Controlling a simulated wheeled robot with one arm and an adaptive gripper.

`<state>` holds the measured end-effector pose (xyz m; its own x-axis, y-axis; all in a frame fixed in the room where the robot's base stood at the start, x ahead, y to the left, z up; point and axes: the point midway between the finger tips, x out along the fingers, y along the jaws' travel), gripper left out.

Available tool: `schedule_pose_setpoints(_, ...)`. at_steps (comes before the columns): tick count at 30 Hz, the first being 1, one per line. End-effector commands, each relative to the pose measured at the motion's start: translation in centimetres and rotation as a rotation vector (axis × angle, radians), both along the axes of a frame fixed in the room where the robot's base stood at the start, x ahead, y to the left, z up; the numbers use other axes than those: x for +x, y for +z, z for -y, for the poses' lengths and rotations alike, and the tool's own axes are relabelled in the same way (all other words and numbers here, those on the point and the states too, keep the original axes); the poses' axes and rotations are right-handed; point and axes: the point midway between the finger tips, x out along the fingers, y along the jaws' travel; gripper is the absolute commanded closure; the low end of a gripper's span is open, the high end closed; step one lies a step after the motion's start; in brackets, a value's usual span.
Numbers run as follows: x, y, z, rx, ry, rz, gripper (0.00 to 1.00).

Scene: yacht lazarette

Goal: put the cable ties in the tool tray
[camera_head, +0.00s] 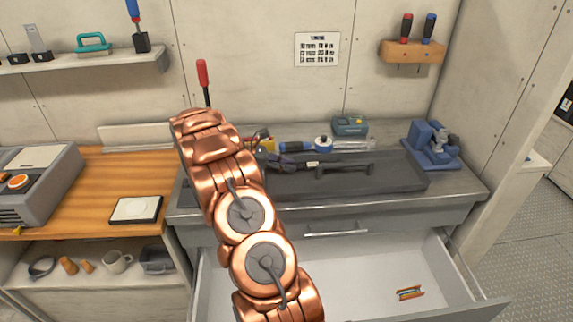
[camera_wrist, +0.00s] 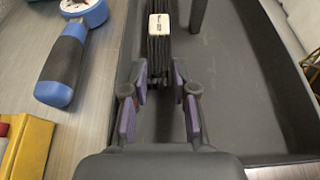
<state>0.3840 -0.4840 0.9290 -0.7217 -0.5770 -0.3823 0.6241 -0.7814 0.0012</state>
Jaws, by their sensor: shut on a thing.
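My gripper (camera_head: 284,160) is shut on the cable ties, a black bundle (camera_wrist: 159,48) with a white label band. The ties point away from the fingers in the wrist view, and the fingers (camera_wrist: 159,92) stand on either side of their near end. In the head view the white label (camera_head: 312,164) shows just right of the gripper. The tool tray (camera_head: 405,182) is long, dark and shallow, on the grey worktop. In the wrist view the tray (camera_wrist: 245,95) lies below the ties. I cannot tell whether the ties touch its floor.
A blue-handled tool (camera_wrist: 65,62) and a yellow block (camera_wrist: 28,150) lie left of the tray. A green-blue box (camera_head: 349,125) and a blue vise (camera_head: 432,145) stand behind and to its right. An open drawer (camera_head: 350,280) below holds a small colourful item (camera_head: 410,293).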

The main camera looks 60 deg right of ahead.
Motion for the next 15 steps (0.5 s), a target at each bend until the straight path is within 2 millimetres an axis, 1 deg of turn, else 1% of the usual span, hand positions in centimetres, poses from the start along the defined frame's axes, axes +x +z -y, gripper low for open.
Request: schedule_pose_setpoints(15, -0.1, -1.6, -0.1, 0.006, -0.001, -0.001, 1.00)
